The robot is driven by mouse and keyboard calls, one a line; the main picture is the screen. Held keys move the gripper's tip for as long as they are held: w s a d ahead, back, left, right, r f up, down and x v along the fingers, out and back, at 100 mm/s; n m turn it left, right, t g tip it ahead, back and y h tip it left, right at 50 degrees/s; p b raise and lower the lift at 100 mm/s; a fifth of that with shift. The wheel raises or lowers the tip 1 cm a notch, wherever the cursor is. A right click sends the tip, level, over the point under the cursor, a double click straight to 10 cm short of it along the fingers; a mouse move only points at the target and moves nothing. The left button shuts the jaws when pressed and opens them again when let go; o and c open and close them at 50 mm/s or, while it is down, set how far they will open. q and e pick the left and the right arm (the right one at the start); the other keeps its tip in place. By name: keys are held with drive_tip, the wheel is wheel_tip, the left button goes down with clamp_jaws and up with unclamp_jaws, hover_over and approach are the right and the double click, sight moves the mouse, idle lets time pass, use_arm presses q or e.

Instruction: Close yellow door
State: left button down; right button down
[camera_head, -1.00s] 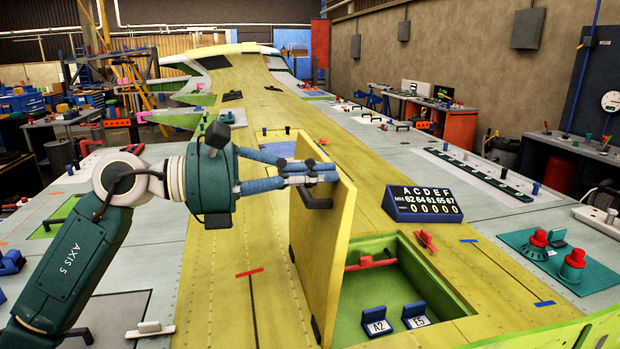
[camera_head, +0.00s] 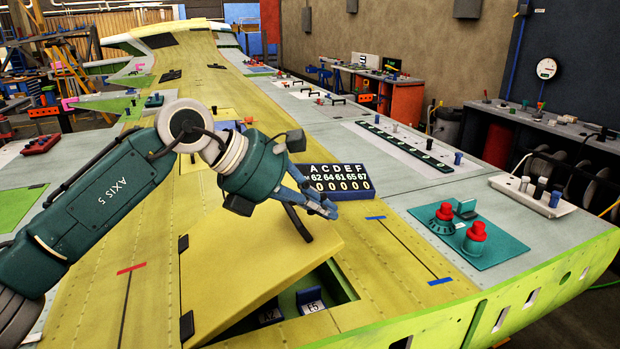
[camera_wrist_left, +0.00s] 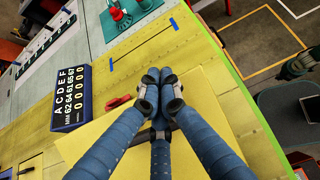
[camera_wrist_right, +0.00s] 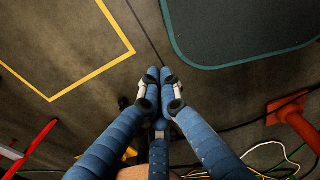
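The yellow door (camera_head: 235,262) in the wing's top tilts low over its opening; a dark gap with green walls (camera_head: 343,288) shows beneath its near and right edges. It also fills the lower part of the left wrist view (camera_wrist_left: 215,95). A black handle (camera_head: 298,224) stands on the door's upper face. My left gripper (camera_head: 326,208) is above the door's right side, beside the handle; its blue fingertips are together (camera_wrist_left: 154,82). I cannot tell whether they touch the door. My right gripper (camera_wrist_right: 160,80) has its fingertips together, empty, over the floor.
Blue tag E5 (camera_head: 311,300) stands in the opening, with A2 partly hidden. A blue number display (camera_head: 340,182) is just beyond the door. A teal panel with red knobs (camera_head: 466,238) lies to the right.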

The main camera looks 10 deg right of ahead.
use_arm(q)
drive_tip(key=d+f+b, duration=0.1)
drive_tip(key=f, duration=0.3)
drive_tip(key=d+f+y+b, duration=0.1)
drive_tip(key=d+f+b, duration=0.1)
drive_tip(key=f, duration=0.2)
drive_tip(key=w+d+f+y+b, duration=0.1)
drive_tip(key=f+b, duration=0.1)
drive_tip(key=f, duration=0.2)
drive_tip(key=shift+d, duration=0.4)
drive_tip(key=shift+d+f, duration=0.2)
drive_tip(key=shift+f, duration=0.3)
drive_tip(key=shift+f+b, duration=0.1)
drive_tip(key=shift+b, duration=0.2)
